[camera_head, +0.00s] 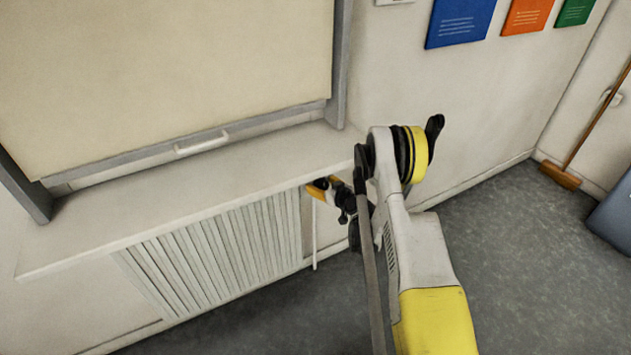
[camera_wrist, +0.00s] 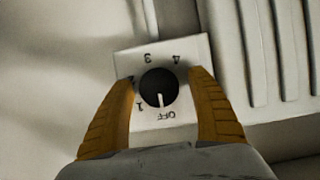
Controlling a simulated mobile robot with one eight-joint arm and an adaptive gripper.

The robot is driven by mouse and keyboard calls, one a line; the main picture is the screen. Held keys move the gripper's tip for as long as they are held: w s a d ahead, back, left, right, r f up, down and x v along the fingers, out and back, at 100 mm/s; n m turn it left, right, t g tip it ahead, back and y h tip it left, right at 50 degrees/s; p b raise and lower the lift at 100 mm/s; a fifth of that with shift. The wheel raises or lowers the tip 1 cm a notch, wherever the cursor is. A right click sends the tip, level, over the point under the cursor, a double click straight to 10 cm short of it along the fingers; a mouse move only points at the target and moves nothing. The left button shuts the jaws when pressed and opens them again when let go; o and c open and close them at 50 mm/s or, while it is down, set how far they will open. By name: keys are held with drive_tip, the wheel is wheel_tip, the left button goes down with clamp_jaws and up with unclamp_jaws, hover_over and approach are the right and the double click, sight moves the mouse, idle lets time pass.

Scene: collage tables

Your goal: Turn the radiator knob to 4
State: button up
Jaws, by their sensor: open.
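The radiator knob (camera_wrist: 158,88) is a round black dial with a white pointer, in the wrist view. It sits on a white square plate (camera_wrist: 187,50) marked 1, 3, 4 and OFF, which appear upside down. The 2 is mostly hidden at my left finger. The pointer points down in the picture, at or close to OFF. My gripper (camera_wrist: 161,80) is open, with one orange finger on each side of the knob and a gap to it on both sides. In the head view my gripper (camera_head: 322,188) is at the radiator's right end; the knob is hidden there.
The ribbed white radiator (camera_head: 215,255) is under a pale sill (camera_head: 190,195) that lies close above my gripper. A thin white pipe (camera_head: 314,238) runs down beside it. The floor (camera_head: 520,260) to the right is clear, with a broom (camera_head: 560,176) in the far corner.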

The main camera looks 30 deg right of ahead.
drive_tip(key=shift+s, duration=0.1)
drive_tip(key=shift+r, duration=0.1)
drive_tip(key=c, duration=1.2)
drive_tip(key=shift+o, duration=0.2)
drive_tip(key=shift+d+m, duration=0.1)
drive_tip(key=shift+m, duration=0.2)
drive_tip(key=m+y, duration=0.3)
drive_tip(key=shift+m, duration=0.4)
drive_tip(key=shift+c, duration=0.2)
drive_tip(key=shift+m+t+y, duration=0.5)
drive_tip(key=shift+m+y, duration=0.4)
drive_tip(key=shift+m, duration=0.6)
drive_tip(key=o, duration=1.2)
